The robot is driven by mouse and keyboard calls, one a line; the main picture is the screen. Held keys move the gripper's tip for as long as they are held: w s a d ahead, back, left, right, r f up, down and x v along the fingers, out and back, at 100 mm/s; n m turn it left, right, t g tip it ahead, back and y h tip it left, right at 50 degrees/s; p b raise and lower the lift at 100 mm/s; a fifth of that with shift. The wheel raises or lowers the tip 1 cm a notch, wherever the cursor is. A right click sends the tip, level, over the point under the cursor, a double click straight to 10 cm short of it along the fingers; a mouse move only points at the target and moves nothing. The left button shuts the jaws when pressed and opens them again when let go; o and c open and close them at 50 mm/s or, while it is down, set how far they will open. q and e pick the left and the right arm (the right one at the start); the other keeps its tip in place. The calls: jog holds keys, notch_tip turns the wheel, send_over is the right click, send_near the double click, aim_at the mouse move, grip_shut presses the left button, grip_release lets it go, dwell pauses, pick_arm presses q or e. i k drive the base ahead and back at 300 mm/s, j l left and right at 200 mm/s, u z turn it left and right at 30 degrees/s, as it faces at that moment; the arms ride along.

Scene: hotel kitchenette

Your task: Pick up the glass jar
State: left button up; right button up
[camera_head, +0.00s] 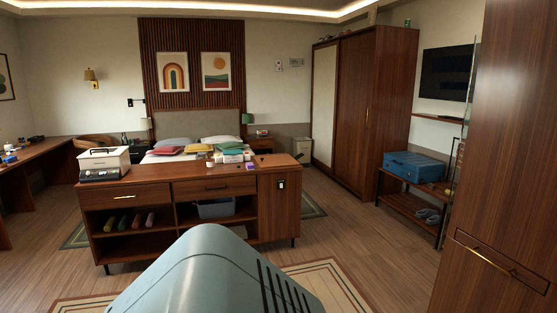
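I cannot make out a glass jar for certain in the head view. Several small items stand on top of the wooden sideboard (150,188) in the middle of the room, too small to tell apart at this distance. Dark bottle-like shapes (125,139) stand near the bed, and I cannot tell what they are. Neither of my grippers is in view. A rounded grey-blue part of my own body fills the bottom centre and hides the floor there.
A cream box (104,158) stands on the sideboard's left end, and a grey bin (215,209) sits on its shelf. A desk (30,158) is at left. A blue case (414,166) lies on a rack at right, near a tall cabinet (505,150). Floor at right is clear.

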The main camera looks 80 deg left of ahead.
aim_at(210, 160)
jog(key=j+u, duration=0.15)
jog(key=u, duration=0.3)
jog(key=j+u, duration=0.15)
jog(key=u, duration=0.3)
jog(key=i+j+u, duration=0.1)
jog(key=u, duration=0.35)
jog(key=i+j+u, duration=0.15)
jog(key=u, duration=0.25)
jog(key=i+j+u, duration=0.2)
jog(key=u, duration=0.15)
jog(key=i+j+u, duration=0.2)
jog(key=u, duration=0.2)
jog(key=i+j+u, duration=0.15)
jog(key=i+u, duration=0.2)
jog(key=i, duration=0.25)
jog(key=i+u, duration=0.35)
jog(key=i, duration=0.25)
jog(key=i+l, duration=0.15)
jog(key=i, duration=0.55)
